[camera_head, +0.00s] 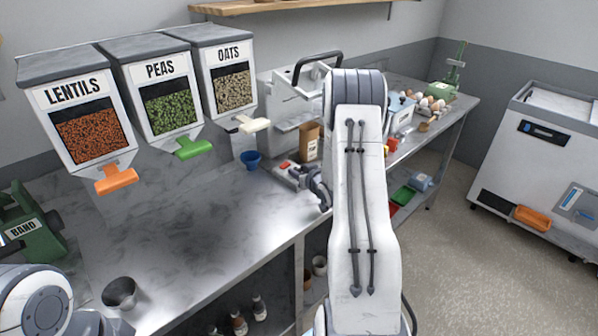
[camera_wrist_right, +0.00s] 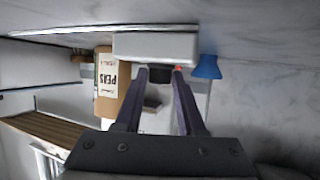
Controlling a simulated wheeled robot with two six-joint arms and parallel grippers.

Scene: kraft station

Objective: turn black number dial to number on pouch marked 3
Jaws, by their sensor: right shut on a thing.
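My right gripper (camera_head: 320,190) reaches down to a small grey device (camera_head: 288,172) with a red part on the steel counter. In the right wrist view my right gripper (camera_wrist_right: 160,76) is shut on the black dial (camera_wrist_right: 160,72) on the front of that device (camera_wrist_right: 155,46). The dial's numbers are not readable. A brown pouch (camera_head: 309,141) stands behind the device. In the right wrist view the pouch (camera_wrist_right: 106,88) appears upside down, with a label reading PEAS; I cannot read a number on it. My left gripper is out of view; part of my left arm shows at lower left.
Lentils (camera_head: 90,130), peas (camera_head: 168,105) and oats (camera_head: 232,85) dispensers hang over the counter (camera_head: 190,235). A blue cup (camera_head: 251,159) stands near the device. A metal cup (camera_head: 119,292) is at the front left, a green BAND machine (camera_head: 28,225) at far left. Mid-counter is clear.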

